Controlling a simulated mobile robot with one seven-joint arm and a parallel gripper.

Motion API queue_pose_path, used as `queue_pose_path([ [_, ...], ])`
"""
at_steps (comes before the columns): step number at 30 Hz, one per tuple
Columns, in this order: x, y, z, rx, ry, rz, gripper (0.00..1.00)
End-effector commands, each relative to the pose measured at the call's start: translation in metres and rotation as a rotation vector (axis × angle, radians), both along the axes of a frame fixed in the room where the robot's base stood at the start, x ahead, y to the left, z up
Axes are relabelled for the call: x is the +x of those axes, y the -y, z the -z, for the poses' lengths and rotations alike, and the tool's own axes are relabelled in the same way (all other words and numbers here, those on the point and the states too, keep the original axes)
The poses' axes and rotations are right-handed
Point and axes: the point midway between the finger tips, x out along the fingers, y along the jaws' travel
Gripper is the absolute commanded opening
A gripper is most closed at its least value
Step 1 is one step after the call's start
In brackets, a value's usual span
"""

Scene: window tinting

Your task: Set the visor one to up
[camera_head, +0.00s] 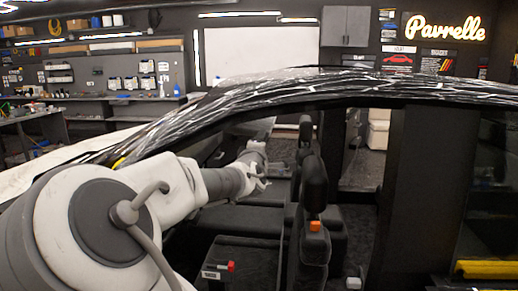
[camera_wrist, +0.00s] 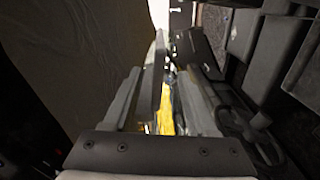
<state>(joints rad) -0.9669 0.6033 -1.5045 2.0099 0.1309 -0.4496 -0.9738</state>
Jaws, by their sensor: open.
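A flat grey panel (camera_head: 252,129), which looks like a visor, hangs tilted below the roof edge inside the car. Its identity is not certain. My gripper (camera_head: 262,170) reaches through the side opening and is just below this panel in the head view. In the wrist view my gripper (camera_wrist: 163,85) has its two fingers apart. A thin grey slab (camera_wrist: 153,80), perhaps the visor seen edge-on, stands between the fingers, nearer the left one. I cannot tell whether a finger touches it.
The steering wheel (camera_wrist: 245,122) is close on the right in the wrist view. A black seat (camera_head: 312,195) stands right of my arm. The patterned roof edge (camera_head: 330,78) runs above my arm. A tan surface (camera_wrist: 70,60) fills the wrist view's left.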

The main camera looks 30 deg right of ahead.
Motion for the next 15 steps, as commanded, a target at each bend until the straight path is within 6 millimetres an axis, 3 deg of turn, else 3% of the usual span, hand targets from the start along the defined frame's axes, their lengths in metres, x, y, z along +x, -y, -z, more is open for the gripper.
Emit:
queue_pose_path([
  [6,-0.019,-0.014,0.000,0.000,-0.001,-0.001,0.57],
  [15,-0.032,-0.021,0.000,0.001,0.001,0.000,0.57],
])
